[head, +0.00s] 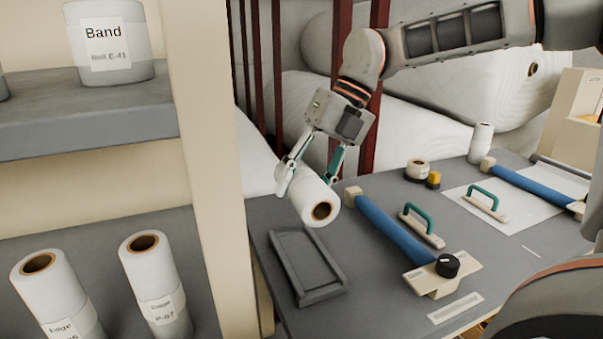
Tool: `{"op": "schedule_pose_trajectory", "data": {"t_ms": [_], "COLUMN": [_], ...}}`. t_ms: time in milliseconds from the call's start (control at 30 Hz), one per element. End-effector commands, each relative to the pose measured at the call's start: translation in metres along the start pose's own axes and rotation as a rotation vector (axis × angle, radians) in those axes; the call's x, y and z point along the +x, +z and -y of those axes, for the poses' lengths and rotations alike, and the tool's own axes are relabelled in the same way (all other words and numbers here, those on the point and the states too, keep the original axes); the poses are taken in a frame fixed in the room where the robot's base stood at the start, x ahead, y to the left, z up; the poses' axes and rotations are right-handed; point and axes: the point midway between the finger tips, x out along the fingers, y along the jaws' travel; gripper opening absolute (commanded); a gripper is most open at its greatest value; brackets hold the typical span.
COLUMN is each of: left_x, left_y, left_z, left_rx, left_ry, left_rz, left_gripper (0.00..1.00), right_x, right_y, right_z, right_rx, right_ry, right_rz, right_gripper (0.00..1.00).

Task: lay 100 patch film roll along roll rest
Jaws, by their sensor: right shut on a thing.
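A white roll with a brown core (309,196) is held by my right gripper (308,180), whose fingers are shut around it. The roll is tilted, its open core end facing the camera, and no label on it can be read from here. It is just above and behind the grey roll rest (336,284), a shallow rimmed tray on the table's left part. The roll appears raised and apart from the rest. My left gripper is not in view.
Shelves on the left hold a "Band" roll (108,42) and two upright labelled rolls (46,290), (154,275). On the table (385,310), a blue bar (395,230), green-handled tools (422,226), tape (417,168) and a standing white roll (481,142) lie to the right.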

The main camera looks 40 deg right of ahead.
Motion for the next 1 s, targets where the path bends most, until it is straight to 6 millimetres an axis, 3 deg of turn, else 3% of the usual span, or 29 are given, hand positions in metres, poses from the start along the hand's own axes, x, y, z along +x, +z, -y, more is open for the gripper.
{"op": "schedule_pose_trajectory", "data": {"t_ms": [833,1000], "left_x": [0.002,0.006], "left_y": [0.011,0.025], "left_z": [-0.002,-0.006], "left_rx": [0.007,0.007], "left_ry": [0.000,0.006], "left_rz": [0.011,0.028], "left_gripper": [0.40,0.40], "right_x": [0.080,0.098], "right_y": [0.000,0.001], "right_z": [0.044,0.054], "right_rx": [0.001,0.002], "right_ry": [-0.001,-0.002], "right_rz": [-0.002,-0.004], "right_gripper": [0.13,0.13]}}
